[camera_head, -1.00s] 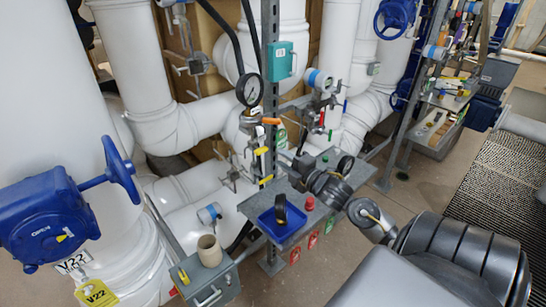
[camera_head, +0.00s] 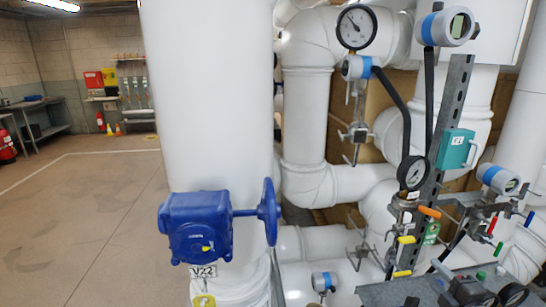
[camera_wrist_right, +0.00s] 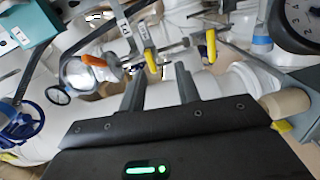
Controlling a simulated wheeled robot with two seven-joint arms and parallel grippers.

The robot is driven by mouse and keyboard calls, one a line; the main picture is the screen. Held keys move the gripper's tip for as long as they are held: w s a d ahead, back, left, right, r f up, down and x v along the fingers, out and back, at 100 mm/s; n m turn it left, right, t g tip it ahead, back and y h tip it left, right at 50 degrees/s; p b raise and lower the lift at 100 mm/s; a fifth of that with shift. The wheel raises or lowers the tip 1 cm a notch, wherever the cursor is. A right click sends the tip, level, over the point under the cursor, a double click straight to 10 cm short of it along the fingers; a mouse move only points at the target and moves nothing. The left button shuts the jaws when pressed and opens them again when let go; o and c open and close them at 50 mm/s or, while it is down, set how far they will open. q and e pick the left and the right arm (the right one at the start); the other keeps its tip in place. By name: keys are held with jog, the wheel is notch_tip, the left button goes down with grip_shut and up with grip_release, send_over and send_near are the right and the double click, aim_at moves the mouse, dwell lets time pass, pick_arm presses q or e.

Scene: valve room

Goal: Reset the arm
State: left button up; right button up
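My right gripper (camera_head: 446,274) shows only partly at the bottom right edge of the head view, low over a grey metal shelf. In the right wrist view my right gripper (camera_wrist_right: 160,86) has its two dark fingers apart with nothing between them. Beyond the fingers are valves with yellow handles (camera_wrist_right: 211,46) and an orange handle (camera_wrist_right: 92,61), apart from the gripper. Most of my right arm is cut off by the picture edge. My left gripper is in neither view.
A blue valve actuator (camera_head: 196,228) with a handwheel stands on a thick white pipe. Gauges (camera_head: 411,173), a teal box (camera_head: 456,149) and a steel post crowd the right. The grey shelf (camera_head: 385,293) is at the bottom. Open floor (camera_head: 80,215) lies left.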

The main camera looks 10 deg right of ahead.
jog(key=s+a+f+m+g, duration=0.3)
jog(key=s+a+f+m, duration=0.1)
jog(key=f, duration=0.3)
jog(key=s+a+f+m+g, duration=0.3)
jog(key=a+f, duration=0.1)
jog(key=f, duration=0.2)
jog(key=s+a+f+m+g+y, duration=0.1)
jog(key=s+a+f+m+g, duration=0.3)
jog(key=s+a, duration=0.35)
jog(key=s+a+f+m+g, duration=0.45)
jog(key=s+a, duration=0.25)
jog(key=s, duration=0.2)
notch_tip(320, 180, down, 28)
jog(key=s+n, duration=0.1)
jog(key=s, duration=0.1)
jog(key=s+d+f+g, duration=0.2)
jog(key=s+f, duration=1.1)
jog(key=s, duration=0.2)
jog(key=shift+s+d, duration=0.25)
jog(key=shift+d, duration=0.15)
jog(key=shift+f, duration=0.1)
